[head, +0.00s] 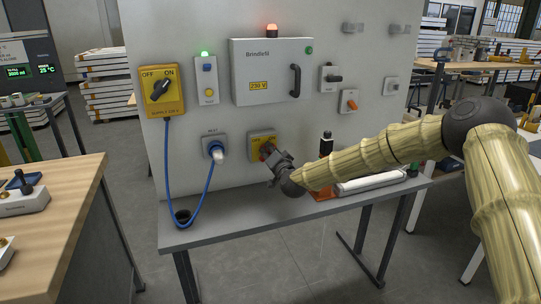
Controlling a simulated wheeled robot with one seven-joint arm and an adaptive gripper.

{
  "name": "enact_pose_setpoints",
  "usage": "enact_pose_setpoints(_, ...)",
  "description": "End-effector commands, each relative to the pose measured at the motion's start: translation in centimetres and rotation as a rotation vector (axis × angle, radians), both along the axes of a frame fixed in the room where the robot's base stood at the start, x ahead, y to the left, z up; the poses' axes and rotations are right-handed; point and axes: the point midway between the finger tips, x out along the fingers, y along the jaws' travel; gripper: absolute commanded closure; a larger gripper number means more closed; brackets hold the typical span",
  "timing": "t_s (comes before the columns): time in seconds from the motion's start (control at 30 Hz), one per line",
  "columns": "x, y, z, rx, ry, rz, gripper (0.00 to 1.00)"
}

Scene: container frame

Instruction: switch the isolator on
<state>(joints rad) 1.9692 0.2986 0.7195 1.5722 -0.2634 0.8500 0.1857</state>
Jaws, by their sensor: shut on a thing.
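A yellow switch box with a red knob (262,139) is on the lower middle of the pale panel. My gripper (270,156) is at its front, shut on the red knob, and hides most of it, so its setting cannot be read. A second yellow box, the supply switch (150,99), is at the upper left, marked OFF and ON. Its black handle (160,89) slants up to the right, towards ON. No label showing names either box the isolator.
A grey cabinet (262,98) with a handle hangs above my gripper. A green lamp (204,54) and an orange-red lamp (271,29) glow. A blue cable (171,165) loops to a socket (214,148). The grey shelf (220,231) has bare room at its left.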

Motion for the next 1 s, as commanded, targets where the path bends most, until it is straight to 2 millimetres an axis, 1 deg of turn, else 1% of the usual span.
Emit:
enact_pose_setpoints(0.03, 0.50, -0.08, 1.42, 0.012, -0.017, -0.007, 1.00)
enact_pose_setpoints(0.37, 0.49, -0.03, 1.48, 0.013, -0.018, -0.006, 1.00)
enact_pose_setpoints(0.4, 0.49, -0.02, 1.48, 0.013, -0.018, -0.006, 0.75)
enact_pose_setpoints(0.5, 0.48, -0.05, 1.45, 0.012, -0.017, -0.007, 0.59)
enact_pose_setpoints(0.77, 0.39, -0.28, 1.03, 0.010, -0.012, -0.007, 0.59)
enact_pose_setpoints(1.0, 0.27, -0.09, 0.61, 0.007, -0.007, -0.004, 0.59)
